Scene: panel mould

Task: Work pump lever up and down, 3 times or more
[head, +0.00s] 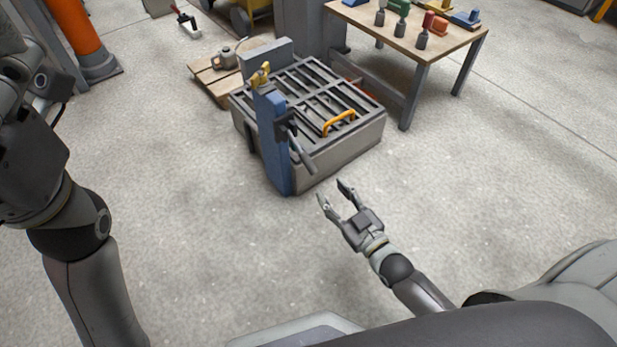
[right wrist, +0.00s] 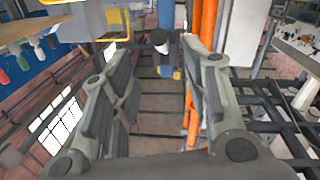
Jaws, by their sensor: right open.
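The pump is a blue upright post (head: 270,140) with a yellow top, standing at the near left corner of the grey panel mould (head: 340,158). Its lever (head: 303,155) is a grey bar slanting down to the right from a dark bracket on the post. My right gripper (head: 331,190) is open and empty, just below and right of the lever's lower end, apart from it. In the right wrist view my open fingers (right wrist: 163,75) frame a dark, pale-sided end (right wrist: 160,42), possibly the lever. My left arm shows at the left, but its gripper is out of view.
An orange handle (head: 339,122) sits on the mould's grid top. A wooden table (head: 410,42) with coloured tools stands behind right. A low wooden pallet (head: 212,82) with a grey can lies behind left, near an orange pillar (head: 77,28). The floor in front is clear.

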